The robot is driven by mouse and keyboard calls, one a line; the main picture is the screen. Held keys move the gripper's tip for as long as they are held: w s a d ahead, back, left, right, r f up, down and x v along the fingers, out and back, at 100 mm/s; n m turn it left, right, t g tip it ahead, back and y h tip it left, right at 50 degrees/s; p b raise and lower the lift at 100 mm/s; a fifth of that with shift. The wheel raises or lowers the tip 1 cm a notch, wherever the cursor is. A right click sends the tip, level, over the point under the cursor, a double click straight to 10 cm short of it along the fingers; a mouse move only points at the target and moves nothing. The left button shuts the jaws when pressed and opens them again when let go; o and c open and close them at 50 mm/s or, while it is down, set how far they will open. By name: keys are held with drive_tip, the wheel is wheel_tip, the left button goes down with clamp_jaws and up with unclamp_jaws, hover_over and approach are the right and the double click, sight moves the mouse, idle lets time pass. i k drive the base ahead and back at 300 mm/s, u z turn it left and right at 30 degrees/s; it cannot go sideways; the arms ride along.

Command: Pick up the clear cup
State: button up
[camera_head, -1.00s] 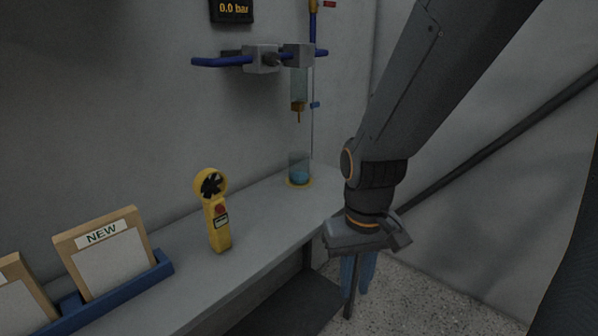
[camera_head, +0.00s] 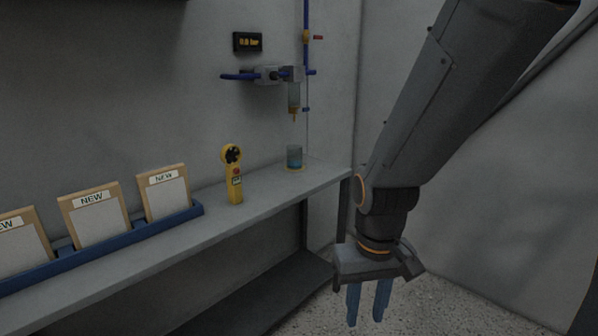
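The clear cup (camera_head: 294,157) stands upright on the grey shelf (camera_head: 255,203) near its right end. It holds some blue liquid and sits on a small yellow ring, below a nozzle (camera_head: 294,108). My gripper (camera_head: 367,305) hangs pointing down in front of the shelf's right end, to the right of the cup and lower in the picture. Its two blue fingers are apart with nothing between them. The cup is in full view and the gripper does not touch it.
A yellow handheld meter (camera_head: 233,175) stands left of the cup. Farther left, a blue rack (camera_head: 148,225) holds several boards marked NEW. Blue pipework with a clamp (camera_head: 267,76) and a gauge (camera_head: 247,42) are on the wall above. A lower shelf (camera_head: 240,290) lies beneath.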

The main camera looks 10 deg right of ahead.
sight(294, 152)
drive_tip(key=z, duration=0.8)
drive_tip(key=i, duration=2.25)
drive_tip(key=u, duration=1.15)
drive_tip(key=i, duration=0.45)
drive_tip(key=u, duration=0.5)
